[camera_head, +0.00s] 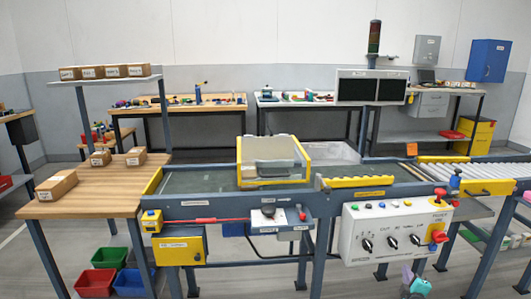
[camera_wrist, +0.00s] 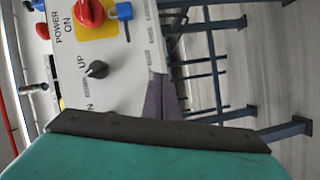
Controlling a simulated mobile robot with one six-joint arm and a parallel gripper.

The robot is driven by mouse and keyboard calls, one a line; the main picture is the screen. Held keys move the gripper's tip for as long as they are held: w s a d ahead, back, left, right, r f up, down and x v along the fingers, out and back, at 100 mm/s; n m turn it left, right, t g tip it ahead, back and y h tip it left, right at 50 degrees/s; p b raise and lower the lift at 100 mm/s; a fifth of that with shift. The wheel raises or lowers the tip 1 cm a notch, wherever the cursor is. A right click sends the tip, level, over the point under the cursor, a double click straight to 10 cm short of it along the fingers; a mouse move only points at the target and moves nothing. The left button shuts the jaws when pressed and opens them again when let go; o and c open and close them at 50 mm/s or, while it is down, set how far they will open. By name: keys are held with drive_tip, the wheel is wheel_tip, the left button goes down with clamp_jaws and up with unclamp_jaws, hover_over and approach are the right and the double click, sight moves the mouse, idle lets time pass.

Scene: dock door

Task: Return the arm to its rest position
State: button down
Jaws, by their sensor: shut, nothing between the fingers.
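My gripper (camera_wrist: 160,96) shows in the wrist view as dark purple fingers, shut with nothing between them, beyond a teal body with a dark bracket. In the head view my gripper (camera_head: 407,274) is small at the bottom edge, below the right part of the white control panel (camera_head: 376,240). In the wrist view the panel (camera_wrist: 118,52) appears turned sideways beside the fingers. It carries a red knob (camera_wrist: 88,12) on a yellow plate marked POWER ON and a black knob (camera_wrist: 97,69) by the word UP. The fingers seem apart from the panel, but depth is hard to judge.
A conveyor (camera_head: 205,181) with a yellow-edged unit runs behind the panel. A wooden table (camera_head: 105,185) with boxes stands left, and a roller track (camera_head: 478,173) right. Blue-grey legs (camera_wrist: 228,117) rise near my fingers in the wrist view. Open floor lies at the wrist view's right.

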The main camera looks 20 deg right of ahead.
drive_tip(key=a+f+m+g+y+p, duration=0.25)
drive_tip(key=a+f, duration=0.35)
drive_tip(key=a, duration=0.4)
drive_tip(key=a+f+m+g+y+p, duration=0.15)
drive_tip(key=a+f+g+p, duration=0.35)
drive_tip(key=a, duration=0.5)
drive_tip(key=a+f+m+g+y+p, duration=0.1)
drive_tip(key=a+f+m+g+p, duration=0.15)
drive_tip(key=a+f, duration=0.6)
drive_tip(key=s+a+g+y+p, duration=0.2)
drive_tip(key=s+a+g+p, duration=0.1)
drive_tip(key=s+a, duration=0.8)
drive_tip(key=s+a+r+m+g+y+p, duration=0.1)
drive_tip(key=s+a+g, duration=0.4)
drive_tip(key=s+a, duration=0.6)
drive_tip(key=a+y+p, duration=0.1)
drive_tip(key=a+p, duration=0.1)
drive_tip(key=a, duration=0.6)
drive_tip(key=shift+g+y, duration=0.3)
drive_tip(key=shift+r, duration=0.1)
